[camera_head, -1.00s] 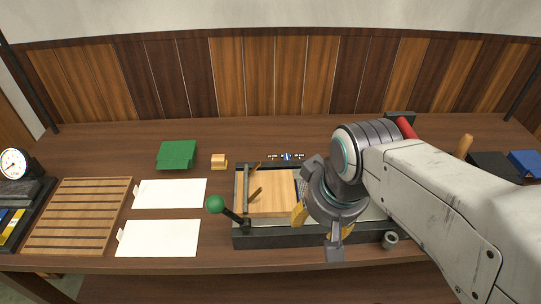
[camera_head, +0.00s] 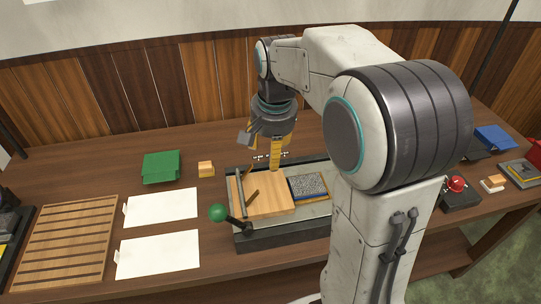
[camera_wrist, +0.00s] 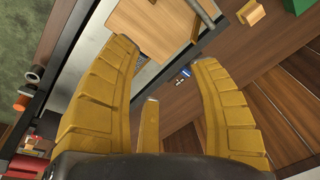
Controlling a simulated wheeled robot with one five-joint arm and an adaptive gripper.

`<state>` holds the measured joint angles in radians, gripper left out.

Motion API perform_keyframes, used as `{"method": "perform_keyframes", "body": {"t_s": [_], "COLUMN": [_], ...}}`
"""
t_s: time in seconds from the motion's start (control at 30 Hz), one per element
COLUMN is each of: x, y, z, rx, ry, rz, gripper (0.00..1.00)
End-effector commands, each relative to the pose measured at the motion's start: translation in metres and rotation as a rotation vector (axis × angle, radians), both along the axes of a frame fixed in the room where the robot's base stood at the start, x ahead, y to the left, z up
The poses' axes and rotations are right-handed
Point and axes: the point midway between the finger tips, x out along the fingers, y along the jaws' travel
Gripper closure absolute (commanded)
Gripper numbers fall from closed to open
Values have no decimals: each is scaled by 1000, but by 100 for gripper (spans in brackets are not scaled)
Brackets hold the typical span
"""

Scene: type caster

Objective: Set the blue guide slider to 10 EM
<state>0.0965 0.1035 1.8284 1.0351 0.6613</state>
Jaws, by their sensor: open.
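A small blue piece that looks like the guide slider (camera_wrist: 186,72) shows in the wrist view, between the fingers and close to the right fingertip. White marks lie beside it, too small to read. In the head view the scale's white marks show on both sides of my finger, which hides the middle of the scale. My gripper (camera_head: 275,166) is open and empty, pointing down over the back edge of the caster bed (camera_head: 268,243). In the wrist view my gripper (camera_wrist: 165,52) has its yellow fingers spread wide. I cannot tell whether a finger touches the slider.
A wooden block (camera_head: 262,206) and a grey textured block (camera_head: 309,186) lie in the bed. A green-knobbed lever (camera_head: 218,212) stands at its front left. A small orange block (camera_head: 206,169) and a green block (camera_head: 161,167) lie at the back left. White cards (camera_head: 158,254) lie left.

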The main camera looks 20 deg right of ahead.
Motion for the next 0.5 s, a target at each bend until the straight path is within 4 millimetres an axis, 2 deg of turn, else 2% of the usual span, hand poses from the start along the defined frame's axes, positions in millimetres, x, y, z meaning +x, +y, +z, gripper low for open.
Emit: {"method": "perform_keyframes", "body": {"t_s": [0.03,0.2,0.5], "x": [18,68,138], "y": [-6,-23,-56], "z": [-3,-20,-75], "rx": [10,41,81], "ry": [14,49,105], "rz": [-61,-276,-648], "gripper": [44,44,44]}}
